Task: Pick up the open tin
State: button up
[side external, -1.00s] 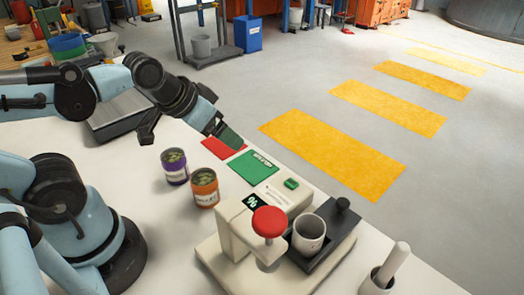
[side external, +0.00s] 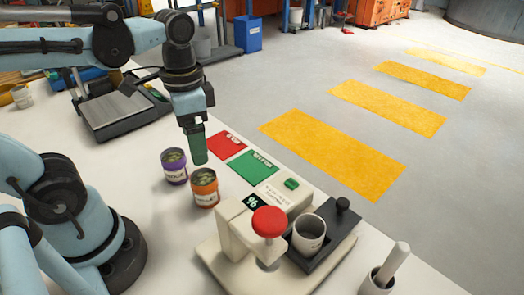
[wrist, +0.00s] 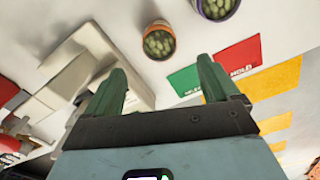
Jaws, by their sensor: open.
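Two open-topped tins with pale green contents stand upright on the white table: an orange-banded tin (side external: 204,188) and a purple-banded tin (side external: 174,167) to its left. I cannot tell which one the task means. In the wrist view the orange-banded tin (wrist: 159,40) shows beyond the fingertips, and the purple-banded tin (wrist: 216,8) is cut off by the top edge. My gripper (side external: 199,160) points down, with green fingers, close to the two tins in the side view. In the wrist view my gripper (wrist: 162,72) has its fingers apart with nothing between them.
A red card (side external: 228,145) and a green card (side external: 252,167) lie right of the tins. A cream device with a red knob (side external: 269,222) and a grey cup (side external: 308,234) stand in front. A flat scale-like device (side external: 112,107) is behind; a small jar (side external: 22,97) is far left.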

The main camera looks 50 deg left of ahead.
aim_at(203, 178)
jog(key=shift+w+d+f, duration=0.1)
jog(key=shift+d+f, duration=0.05)
jog(key=shift+f, duration=5.45)
grip_shut()
jog(key=shift+r, duration=0.15)
notch_tip(203, 178, up, 10)
